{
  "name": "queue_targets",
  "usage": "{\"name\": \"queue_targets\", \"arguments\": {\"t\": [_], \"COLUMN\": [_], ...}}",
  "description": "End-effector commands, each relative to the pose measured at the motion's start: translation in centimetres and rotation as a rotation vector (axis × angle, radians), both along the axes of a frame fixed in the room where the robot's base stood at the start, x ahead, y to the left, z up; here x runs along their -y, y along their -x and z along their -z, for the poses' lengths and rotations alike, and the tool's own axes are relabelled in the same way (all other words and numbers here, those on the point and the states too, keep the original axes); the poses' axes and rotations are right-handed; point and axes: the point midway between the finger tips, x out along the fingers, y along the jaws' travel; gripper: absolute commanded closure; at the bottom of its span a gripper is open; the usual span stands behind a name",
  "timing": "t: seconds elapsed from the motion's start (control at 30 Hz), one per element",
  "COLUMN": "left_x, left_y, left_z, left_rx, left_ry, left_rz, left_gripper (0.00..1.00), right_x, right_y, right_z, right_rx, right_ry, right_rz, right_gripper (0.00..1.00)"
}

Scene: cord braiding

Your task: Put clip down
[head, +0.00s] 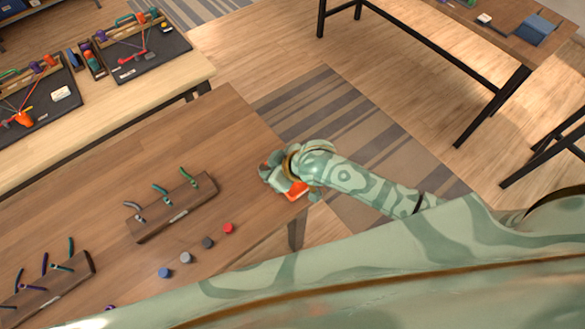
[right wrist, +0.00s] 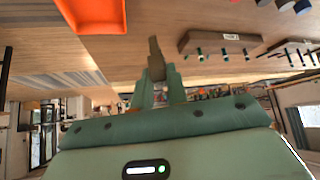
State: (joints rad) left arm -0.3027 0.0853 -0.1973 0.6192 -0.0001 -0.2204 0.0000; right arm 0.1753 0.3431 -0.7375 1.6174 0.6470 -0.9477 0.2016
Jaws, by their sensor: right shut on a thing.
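My right gripper (head: 270,176) is over the right end of the brown table, beside an orange tray (head: 298,193) that my wrist partly hides. In the right wrist view my gripper's green fingers (right wrist: 157,88) are shut on a small brown piece (right wrist: 155,58), likely the clip; its full shape is hard to tell. The orange tray also shows in the right wrist view (right wrist: 95,14), at the upper left, apart from the fingertips. My left gripper is not in view.
A dark wooden rack (head: 160,226) holds grey, teal and green hooked pieces; another rack (head: 48,290) stands at the lower left. Red (head: 228,228), dark grey (head: 208,242), grey (head: 186,257) and blue (head: 165,272) discs lie in a row. The table's back middle is clear.

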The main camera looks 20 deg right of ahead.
Motion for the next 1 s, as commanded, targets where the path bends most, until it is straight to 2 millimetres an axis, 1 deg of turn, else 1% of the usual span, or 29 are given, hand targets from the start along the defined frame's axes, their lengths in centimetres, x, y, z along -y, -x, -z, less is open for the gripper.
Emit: {"name": "queue_targets", "arguments": {"t": [0.03, 0.1, 0.2, 0.33, 0.5, 0.57, 0.63, 0.73, 1.0], "left_x": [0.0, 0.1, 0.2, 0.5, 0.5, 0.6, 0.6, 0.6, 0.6], "left_y": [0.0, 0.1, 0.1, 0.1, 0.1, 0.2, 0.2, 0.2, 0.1], "left_z": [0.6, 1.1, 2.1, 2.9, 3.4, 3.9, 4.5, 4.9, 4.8], "left_rx": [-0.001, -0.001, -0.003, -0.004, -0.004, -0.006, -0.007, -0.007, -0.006], "left_ry": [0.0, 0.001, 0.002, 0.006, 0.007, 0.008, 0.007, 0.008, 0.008], "left_rz": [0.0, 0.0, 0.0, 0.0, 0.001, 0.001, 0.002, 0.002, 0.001], "left_gripper": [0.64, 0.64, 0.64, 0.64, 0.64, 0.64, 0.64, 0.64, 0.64], "right_x": [1.5, 3.3, 4.9, 6.2, 7.1, 7.7, 7.5, 7.5, 7.5], "right_y": [-0.8, -1.8, -2.7, -3.5, -4.0, -4.3, -4.2, -4.2, -4.2], "right_z": [1.0, 2.0, 4.3, 6.1, 7.2, 8.0, 9.4, 10.5, 10.5], "right_rx": [0.0, -0.001, -0.002, -0.001, -0.002, -0.001, -0.003, -0.002, 0.0], "right_ry": [0.005, 0.005, 0.004, 0.0, 0.001, 0.002, -0.001, -0.001, -0.001], "right_rz": [0.005, 0.005, 0.005, 0.004, 0.002, 0.004, 0.003, 0.004, 0.002], "right_gripper": [1.0, 1.0, 1.0, 1.0, 1.0, 1.0, 1.0, 1.0, 1.0]}}
